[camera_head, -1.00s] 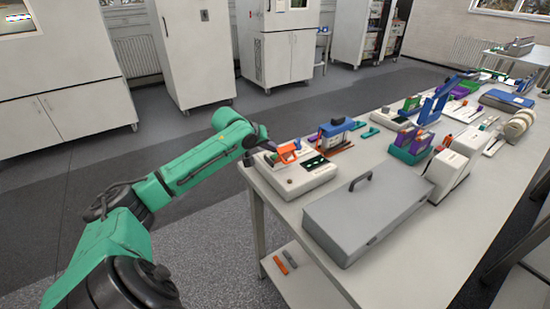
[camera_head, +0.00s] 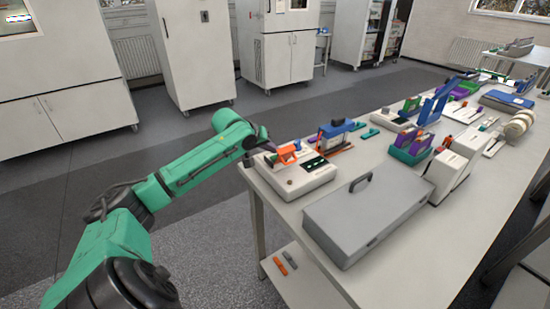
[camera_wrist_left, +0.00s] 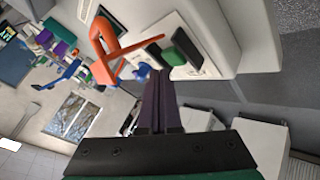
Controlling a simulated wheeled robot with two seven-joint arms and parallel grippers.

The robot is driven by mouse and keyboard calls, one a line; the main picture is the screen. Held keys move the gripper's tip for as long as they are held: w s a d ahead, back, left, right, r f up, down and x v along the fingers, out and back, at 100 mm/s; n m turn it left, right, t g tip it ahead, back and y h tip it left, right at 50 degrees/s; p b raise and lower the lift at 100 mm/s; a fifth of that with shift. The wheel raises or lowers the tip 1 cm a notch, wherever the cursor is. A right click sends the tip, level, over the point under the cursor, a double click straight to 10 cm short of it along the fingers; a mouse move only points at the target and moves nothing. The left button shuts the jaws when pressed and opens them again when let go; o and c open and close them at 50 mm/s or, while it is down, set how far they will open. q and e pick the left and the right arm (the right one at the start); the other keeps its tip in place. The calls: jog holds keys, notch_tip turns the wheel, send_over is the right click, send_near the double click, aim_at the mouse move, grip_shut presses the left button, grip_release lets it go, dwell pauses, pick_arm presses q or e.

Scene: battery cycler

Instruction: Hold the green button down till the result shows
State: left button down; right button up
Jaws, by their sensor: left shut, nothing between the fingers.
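The white tester box (camera_head: 305,180) stands at the near left corner of the bench, with an orange lever or clamp (camera_head: 288,153) on top and dark green panels (camera_head: 315,163) beside it. In the left wrist view, the orange part (camera_wrist_left: 112,52) stands to the left of a green block (camera_wrist_left: 187,44), which may be the green button, on the white box (camera_wrist_left: 215,25). My left gripper (camera_head: 267,147) is over the box's left edge; its fingers (camera_wrist_left: 157,80) are shut and empty, tips just short of the green block in the picture. I cannot tell contact. No readable result shows.
A grey case (camera_head: 365,215) with a handle lies on the bench in front of the tester. A blue-topped device (camera_head: 335,135) stands behind it. White cabinets (camera_head: 190,50) line the back; the floor (camera_head: 200,240) left of the bench is clear.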

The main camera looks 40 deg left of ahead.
dwell(0.7)
pick_arm(q)
jog(key=shift+f+p, duration=0.25)
jog(key=shift+p, duration=0.05)
jog(key=shift+f, duration=0.15)
jog(key=shift+f, duration=0.45)
dwell(0.9)
dwell(3.5)
jog(key=shift+r+p, duration=0.9)
jog(key=shift+p, duration=0.4)
